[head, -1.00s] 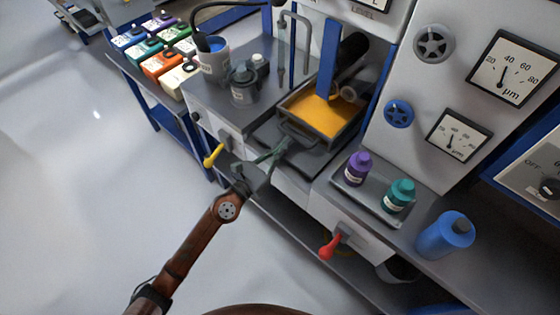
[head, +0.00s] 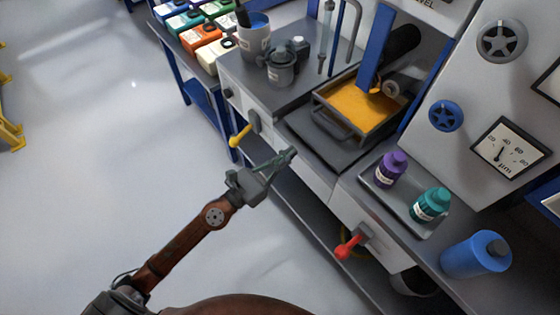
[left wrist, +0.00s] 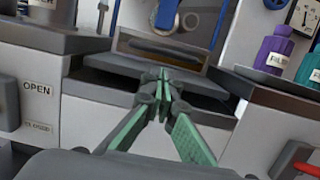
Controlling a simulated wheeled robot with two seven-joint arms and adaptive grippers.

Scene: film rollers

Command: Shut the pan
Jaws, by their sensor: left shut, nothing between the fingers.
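The pan (head: 352,129) is a dark rectangular tray holding orange liquid. It sits under the rollers on a dark flat slab (head: 312,138), with a loop handle (head: 330,124) at its front. The pan's front also shows in the left wrist view (left wrist: 190,57), partly behind my fingers. My left gripper (head: 291,152) is shut and empty. Its fingertips are in front of the slab, apart from the handle. In the left wrist view the closed fingertips (left wrist: 163,76) point toward the slab and pan. My right gripper is not in view.
A yellow lever (head: 240,135) and a red lever (head: 348,246) stick out from the bench front. A grey pot (head: 281,70) stands left of the pan. Purple (head: 390,170) and teal (head: 430,206) bottles stand on a tray to the right.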

